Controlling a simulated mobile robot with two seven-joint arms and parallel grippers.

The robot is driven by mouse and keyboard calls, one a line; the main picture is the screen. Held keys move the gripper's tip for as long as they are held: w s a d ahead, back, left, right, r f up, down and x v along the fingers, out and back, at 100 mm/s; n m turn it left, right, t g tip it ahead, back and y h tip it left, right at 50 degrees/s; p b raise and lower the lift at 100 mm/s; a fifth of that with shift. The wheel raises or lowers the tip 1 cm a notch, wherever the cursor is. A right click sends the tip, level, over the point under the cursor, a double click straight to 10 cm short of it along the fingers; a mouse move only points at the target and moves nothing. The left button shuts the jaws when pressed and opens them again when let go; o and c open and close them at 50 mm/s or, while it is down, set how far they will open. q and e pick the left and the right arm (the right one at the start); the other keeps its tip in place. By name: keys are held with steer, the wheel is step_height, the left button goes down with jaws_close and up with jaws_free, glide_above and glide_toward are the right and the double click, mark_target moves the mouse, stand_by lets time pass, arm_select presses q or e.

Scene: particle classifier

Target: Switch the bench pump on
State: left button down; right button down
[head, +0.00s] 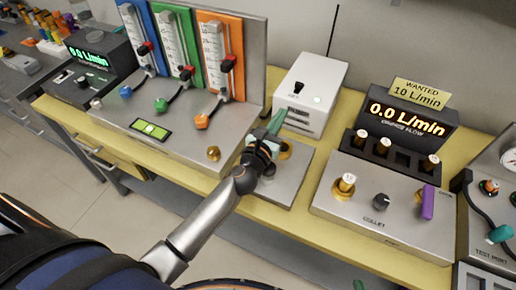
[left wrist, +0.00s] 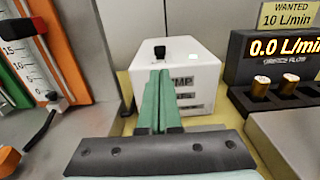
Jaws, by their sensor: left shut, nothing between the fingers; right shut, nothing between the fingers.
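The bench pump (head: 312,90) is a white box on the yellow bench, also in the left wrist view (left wrist: 195,75). A black toggle switch (head: 299,88) stands on its sloped top, with a small pale lamp (head: 318,99) beside it. The switch shows in the left wrist view (left wrist: 160,50) just beyond my fingertips. My left gripper (head: 277,117) has green fingers, shut and empty, in front of the pump's lettered front face. Whether they touch the pump I cannot tell. A small green tip of my right gripper (head: 359,285) shows at the bottom edge; the rest is out of view.
The orange display (head: 405,118) reads 0.0 L/min, under a yellow card (head: 420,93) reading WANTED 10 L/min. A panel of blue, green and orange flow tubes (head: 185,50) stands left of the pump. A steel box with knobs (head: 385,207) stands to the right.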

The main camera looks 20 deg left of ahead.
arm_select(q)
steer(key=s+b, duration=0.1)
steer(key=s, duration=1.1)
steer(key=shift+s+a+b, duration=0.25)
steer(key=shift+s+b, duration=0.1)
